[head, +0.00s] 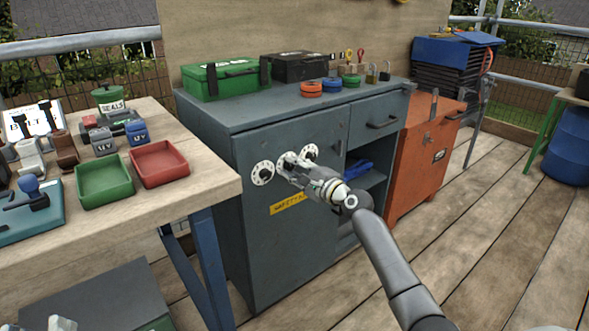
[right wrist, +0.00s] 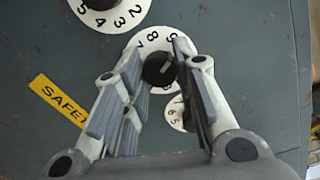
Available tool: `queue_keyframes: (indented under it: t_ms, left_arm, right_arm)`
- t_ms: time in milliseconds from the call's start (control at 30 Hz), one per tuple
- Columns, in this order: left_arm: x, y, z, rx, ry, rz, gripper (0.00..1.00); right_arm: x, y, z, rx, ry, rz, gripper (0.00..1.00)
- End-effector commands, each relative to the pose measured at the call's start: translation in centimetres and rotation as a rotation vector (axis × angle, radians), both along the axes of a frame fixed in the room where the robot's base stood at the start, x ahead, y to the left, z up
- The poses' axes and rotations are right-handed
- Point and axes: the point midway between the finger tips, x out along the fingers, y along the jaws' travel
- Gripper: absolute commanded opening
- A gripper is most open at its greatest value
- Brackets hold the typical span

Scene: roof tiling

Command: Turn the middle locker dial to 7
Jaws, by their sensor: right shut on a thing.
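The grey locker (head: 285,225) has three white numbered dials in a row on its door. The left dial (head: 262,173) shows clear in the head view. The middle dial (right wrist: 150,42) has a black knob (right wrist: 157,69) with a pale mark; digits around 7, 8 and 9 show at its upper rim. I cannot tell which digit it is set to. My right gripper (right wrist: 160,92) is shut on this knob, a finger on each side. The right dial (head: 310,152) is just beyond the gripper. At the bottom left, pale parts look like my left gripper (head: 61,323), mostly cut off.
A yellow safety label (head: 288,203) is below the dials. A wooden table (head: 215,185) with green and red trays stands at the left. An orange cabinet (head: 420,160) stands right of the locker.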

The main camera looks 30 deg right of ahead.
Motion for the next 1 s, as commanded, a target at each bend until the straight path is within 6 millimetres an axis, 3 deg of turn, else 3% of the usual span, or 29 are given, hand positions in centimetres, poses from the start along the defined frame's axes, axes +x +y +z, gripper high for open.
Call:
queue_keyframes:
  t_ms: [733, 1000]
  left_arm:
    - [-0.29, -0.03, 0.37, -0.008, -0.021, -0.002, 0.4]
    - [0.16, 0.01, -0.61, 0.011, 0.042, 0.001, 0.4]
  right_arm:
    - [-0.02, 0.1, -0.11, -0.712, -0.053, 0.003, 0.03]
    - [-0.02, 0.15, -0.1, -0.967, -0.073, 0.003, 0.03]
